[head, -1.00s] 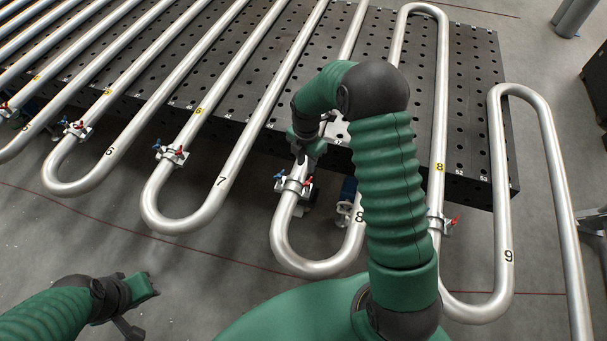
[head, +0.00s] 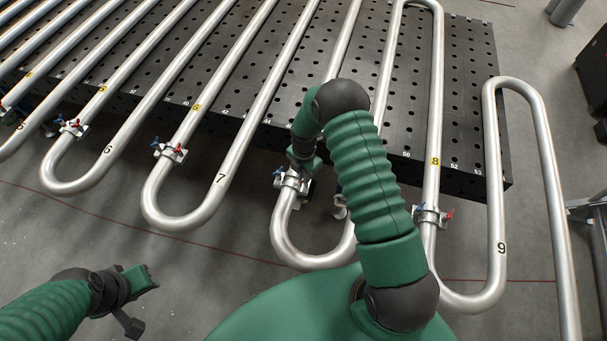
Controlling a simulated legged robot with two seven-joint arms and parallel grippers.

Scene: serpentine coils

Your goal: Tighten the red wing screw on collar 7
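A silver clamp collar (head: 290,183) sits on the pipe left of the bend marked 8 in the head view. Its blue wing screw (head: 278,172) shows on its left side. Its red wing screw is hidden now. No number shows on this collar's pipe; it lies between the collar by the yellow 6 and the collar by the yellow 8. My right gripper (head: 303,165) is over the collar's right side, at or just above it. Contact and its fingers are unclear. My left gripper (head: 146,283) is low at the left, away from the pipes, its opening unclear.
The collar by the yellow 6 (head: 171,152) and the collar by the yellow 8 (head: 430,216) each have blue and red screws. A perforated black table (head: 464,110) lies under the pipes. Bend 9 (head: 500,215) rises at right. Floor is clear at lower left.

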